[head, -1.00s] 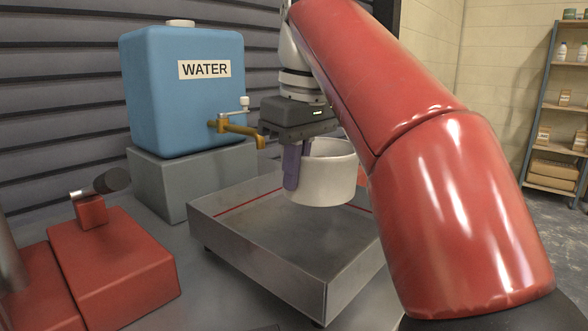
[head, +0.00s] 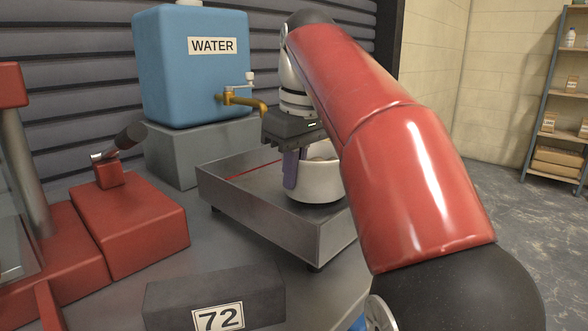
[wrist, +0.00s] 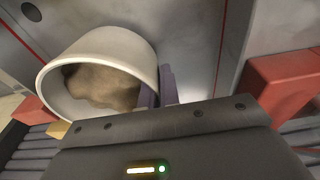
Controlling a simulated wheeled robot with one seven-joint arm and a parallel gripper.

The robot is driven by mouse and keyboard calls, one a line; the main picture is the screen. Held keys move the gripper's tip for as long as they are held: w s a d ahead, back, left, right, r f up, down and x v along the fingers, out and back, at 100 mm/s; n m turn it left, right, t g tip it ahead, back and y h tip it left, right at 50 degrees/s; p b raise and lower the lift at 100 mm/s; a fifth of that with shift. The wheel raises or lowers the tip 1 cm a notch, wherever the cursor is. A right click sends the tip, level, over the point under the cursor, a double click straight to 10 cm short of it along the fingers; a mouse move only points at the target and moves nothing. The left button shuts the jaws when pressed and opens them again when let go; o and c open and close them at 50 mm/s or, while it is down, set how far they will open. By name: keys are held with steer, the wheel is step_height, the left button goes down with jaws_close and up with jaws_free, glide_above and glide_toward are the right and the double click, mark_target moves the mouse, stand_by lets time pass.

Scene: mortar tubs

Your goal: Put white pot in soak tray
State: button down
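The white pot (head: 318,184) is inside the metal soak tray (head: 270,222), toward its right side, and looks upright. Its base is low in the tray, but I cannot tell if it touches the floor. My gripper (head: 291,172) points down at the pot's left side, its purple fingers closed on the pot's wall. In the wrist view the pot (wrist: 145,50) holds a rough brown material, and the gripper's fingers (wrist: 158,88) straddle its rim. My red arm hides the right end of the tray and part of the pot.
A blue water tank (head: 190,75) stands on a grey block behind the tray, its brass tap (head: 242,100) reaching toward the tray. Red equipment (head: 130,225) stands at left. A dark block marked 72 (head: 215,295) is in front. The tray's left part is clear.

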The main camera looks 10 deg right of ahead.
steer(key=shift+f+b, duration=0.45)
steer(key=shift+f, duration=0.2)
stand_by(0.6)
steer(key=c, duration=1.6)
jaws_free()
steer(key=shift+o, duration=0.2)
steer(key=shift+f, duration=0.1)
